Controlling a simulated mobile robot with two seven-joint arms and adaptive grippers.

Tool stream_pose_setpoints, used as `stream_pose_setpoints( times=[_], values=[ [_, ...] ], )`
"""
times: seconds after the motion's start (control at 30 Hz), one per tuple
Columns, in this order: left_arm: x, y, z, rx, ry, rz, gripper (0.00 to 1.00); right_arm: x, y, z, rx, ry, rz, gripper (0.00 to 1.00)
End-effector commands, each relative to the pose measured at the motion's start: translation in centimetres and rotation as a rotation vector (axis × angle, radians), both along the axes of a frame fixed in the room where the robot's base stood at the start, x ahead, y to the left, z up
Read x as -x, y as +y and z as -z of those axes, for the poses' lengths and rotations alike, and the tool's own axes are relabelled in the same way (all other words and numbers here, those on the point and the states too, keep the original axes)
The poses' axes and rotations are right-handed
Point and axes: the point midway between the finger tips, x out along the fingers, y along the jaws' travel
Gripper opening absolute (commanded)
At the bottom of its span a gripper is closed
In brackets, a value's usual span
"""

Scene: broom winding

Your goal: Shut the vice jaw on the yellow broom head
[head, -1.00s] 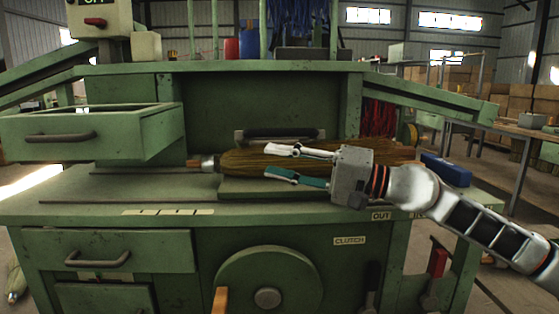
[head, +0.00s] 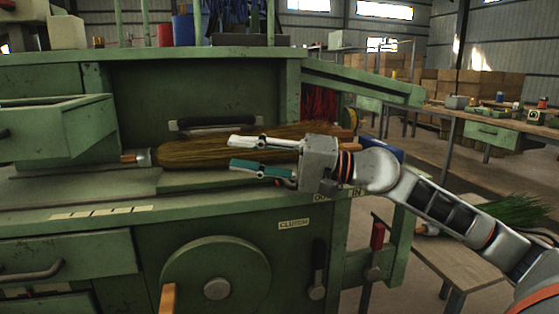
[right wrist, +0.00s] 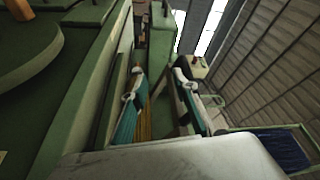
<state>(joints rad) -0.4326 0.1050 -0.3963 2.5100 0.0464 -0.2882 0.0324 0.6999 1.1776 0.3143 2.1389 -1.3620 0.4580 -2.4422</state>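The yellow broom head (head: 195,153) is a brownish-yellow bristle bundle lying sideways on the green bench machine, its handle stub pointing left. A long dark bar (head: 228,125) sits just behind it; I cannot tell whether this is the vice jaw. My right gripper (head: 233,153) is open over the broom head's right part, one finger white-topped and one teal. Its body hides part of the bristles. In the right wrist view the fingers (right wrist: 158,75) are apart, with yellow bristles (right wrist: 145,118) showing between them. I cannot tell whether they touch. My left gripper is out of view.
The machine front has a round wheel (head: 215,275) with an orange handle, a dark lever (head: 318,268) by the CLUTCH label and a red-handled lever (head: 377,237). An open drawer (head: 60,132) juts out at left. A low table (head: 455,262) with green bristles stands at right.

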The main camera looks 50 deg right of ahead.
Motion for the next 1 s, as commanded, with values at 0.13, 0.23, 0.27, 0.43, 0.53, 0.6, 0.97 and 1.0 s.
stream_pose_setpoints(
  times=[0.13,0.23,0.27,0.43,0.53,0.6,0.97,1.0],
  values=[
    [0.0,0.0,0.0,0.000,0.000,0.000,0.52,1.4,-1.1,0.4,-0.004,0.003,0.001,0.29],
    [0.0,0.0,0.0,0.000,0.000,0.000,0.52,2.4,-1.9,0.5,-0.004,0.003,0.001,0.29],
    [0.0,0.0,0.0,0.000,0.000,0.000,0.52,2.7,-2.2,0.6,-0.004,0.003,0.001,0.29],
    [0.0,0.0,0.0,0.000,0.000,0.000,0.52,4.2,-3.4,0.8,-0.003,0.003,0.002,0.29],
    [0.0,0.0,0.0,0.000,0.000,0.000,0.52,4.8,-3.8,0.9,-0.003,0.004,0.001,0.29],
    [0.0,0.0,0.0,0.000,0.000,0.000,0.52,5.1,-4.0,0.9,-0.002,0.003,0.001,0.29],
    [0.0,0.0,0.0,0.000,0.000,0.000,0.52,5.3,-4.1,0.9,0.000,0.003,0.000,0.21],
    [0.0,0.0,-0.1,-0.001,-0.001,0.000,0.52,5.3,-4.1,0.8,-0.004,0.006,0.000,0.11]
  ],
)
